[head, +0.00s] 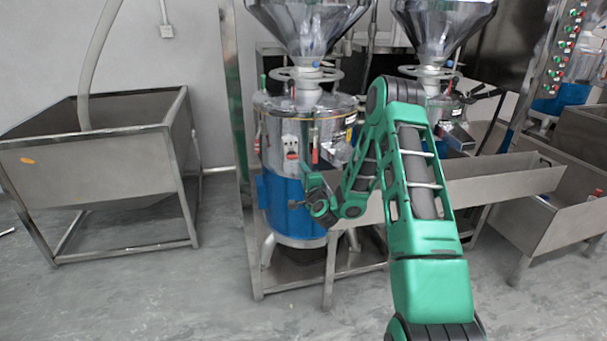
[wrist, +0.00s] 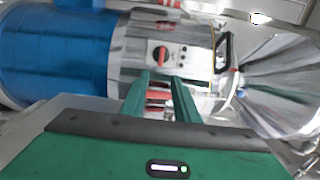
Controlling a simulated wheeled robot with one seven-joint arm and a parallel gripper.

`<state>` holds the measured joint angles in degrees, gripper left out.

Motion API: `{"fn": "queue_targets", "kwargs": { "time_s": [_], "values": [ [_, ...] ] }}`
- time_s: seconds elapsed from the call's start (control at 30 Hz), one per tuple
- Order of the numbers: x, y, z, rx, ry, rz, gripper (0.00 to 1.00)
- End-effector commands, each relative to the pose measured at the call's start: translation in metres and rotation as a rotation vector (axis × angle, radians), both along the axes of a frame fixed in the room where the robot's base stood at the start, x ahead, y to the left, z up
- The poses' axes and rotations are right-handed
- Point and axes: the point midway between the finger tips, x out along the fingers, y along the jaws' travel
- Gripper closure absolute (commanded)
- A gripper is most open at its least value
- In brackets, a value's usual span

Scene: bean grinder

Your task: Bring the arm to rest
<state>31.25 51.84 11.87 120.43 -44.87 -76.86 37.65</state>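My green arm reaches forward across the right half of the head view. My gripper (head: 312,190) is at the front of the nearer bean grinder (head: 285,215), which has a shiny steel upper body and a blue lower body. In the wrist view the grinder (wrist: 55,50) appears turned on its side. My gripper's two green fingers (wrist: 161,82) stand apart there. Red and pale parts show in the gap behind them, and nothing is clearly held. A red knob (wrist: 160,53) on the steel panel is just beyond the fingertips. I cannot tell whether the fingers touch the grinder.
A steel bin on legs (head: 90,170) stands at the left. A second grinder hopper (head: 442,22) is behind my arm. A long steel trough (head: 500,178) runs to the right, near another steel bin (head: 555,222). The floor (head: 150,295) at the front left is clear.

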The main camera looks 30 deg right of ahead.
Motion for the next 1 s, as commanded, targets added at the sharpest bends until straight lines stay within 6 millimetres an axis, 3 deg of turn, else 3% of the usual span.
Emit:
{"fn": "queue_targets", "kwargs": {
  "time_s": [0.57,0.77,1.0],
  "values": [
    [0.003,0.015,0.003,-0.013,0.006,0.024,0.72],
    [0.001,0.044,0.022,-0.161,0.106,0.158,0.72],
    [-0.030,0.078,0.041,-0.442,0.341,0.372,0.72]
  ]
}}
